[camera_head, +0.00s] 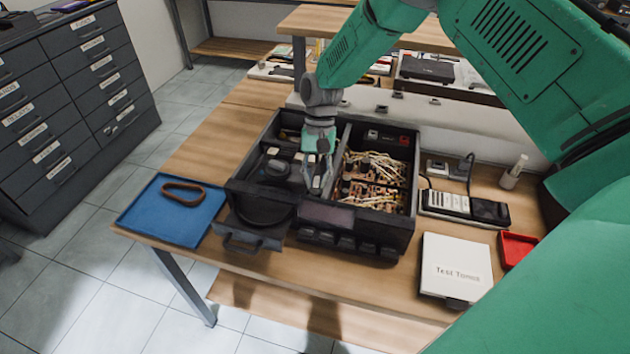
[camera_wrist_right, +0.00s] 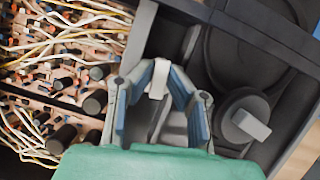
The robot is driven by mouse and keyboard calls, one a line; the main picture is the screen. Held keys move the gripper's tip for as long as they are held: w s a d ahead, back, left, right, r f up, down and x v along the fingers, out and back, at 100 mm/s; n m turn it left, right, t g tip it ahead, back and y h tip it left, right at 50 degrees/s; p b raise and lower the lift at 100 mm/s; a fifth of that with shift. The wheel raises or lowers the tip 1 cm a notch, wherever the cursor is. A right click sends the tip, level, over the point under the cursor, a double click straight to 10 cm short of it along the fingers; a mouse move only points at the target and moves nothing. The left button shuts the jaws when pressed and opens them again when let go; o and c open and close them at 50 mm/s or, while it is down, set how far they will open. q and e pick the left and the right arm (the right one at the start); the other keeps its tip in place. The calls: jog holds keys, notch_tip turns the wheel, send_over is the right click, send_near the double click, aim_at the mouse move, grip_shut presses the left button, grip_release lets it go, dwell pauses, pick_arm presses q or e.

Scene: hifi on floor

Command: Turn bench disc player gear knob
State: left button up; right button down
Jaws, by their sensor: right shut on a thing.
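The disc player (camera_head: 408,215) stands open on the bench, its inside exposed. My right gripper (camera_head: 317,183) reaches down into it, just left of the circuit boards. In the right wrist view its blue-padded fingers (camera_wrist_right: 160,82) are shut on a light-grey knob (camera_wrist_right: 158,78). What lies under this knob is mostly hidden by the fingers. A second light-grey knob (camera_wrist_right: 250,124) sits on a round dark gear (camera_wrist_right: 232,108) to the right of the fingers, apart from them. The disc tray (camera_head: 258,232) sticks out at the player's front left. My left gripper is not in view.
Wired circuit boards (camera_head: 372,182) fill the player's right compartment. A blue mat (camera_head: 172,213) with a brown belt (camera_head: 184,192) lies at left. A meter (camera_head: 465,207), a white box (camera_head: 455,267) and a red tray (camera_head: 516,249) stand at right. Bench is clear behind left.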

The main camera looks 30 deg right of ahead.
jog(key=n, duration=0.1)
jog(key=n+h, duration=0.1)
jog(key=n, duration=0.2)
jog(key=shift+w+d+n+g+h+b, duration=0.1)
jog(key=shift+w+n+g+h+b, duration=0.2)
jog(key=shift+w+g+h, duration=0.1)
jog(key=n+h, duration=0.1)
jog(key=n, duration=0.2)
jog(key=shift+r+n, duration=0.1)
jog(key=shift+n, duration=0.3)
jog(key=n+h, duration=0.2)
jog(key=n, duration=0.2)
jog(key=shift+a+p, duration=0.2)
jog(key=shift+p, duration=0.1)
jog(key=shift+n+t+h+p, duration=0.4)
jog(key=shift+n+h, duration=0.1)
jog(key=shift+n, duration=1.6)
jog(key=c, duration=1.7)
grip_release()
jog(key=shift+o, duration=0.7)
jog(key=shift+a+f, duration=0.1)
jog(key=shift+f, duration=0.1)
jog(key=shift+r, duration=0.1)
